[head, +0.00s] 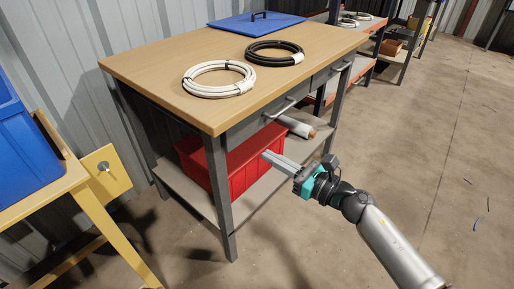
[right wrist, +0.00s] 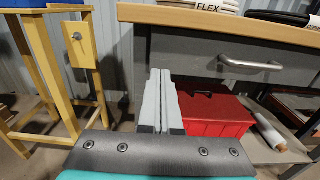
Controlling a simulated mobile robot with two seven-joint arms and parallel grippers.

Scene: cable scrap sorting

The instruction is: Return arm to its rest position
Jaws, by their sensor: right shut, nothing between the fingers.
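My right gripper (head: 268,156) is in front of the wooden-topped workbench, below the level of its top. In the right wrist view its two grey fingers (right wrist: 159,85) lie together with nothing between them. The arm comes in from the lower right in the head view. The workbench (head: 150,72) has drawers with metal handles and a lower shelf. My left gripper is in neither view.
A white cable coil (head: 205,90), a black coil (head: 262,58) and a blue lid (head: 232,24) lie on the bench. A red box (head: 245,165) and a roll (head: 297,127) sit on its lower shelf. A yellow stand (head: 95,205) holds a blue bin (head: 20,150). Floor at right is mostly clear.

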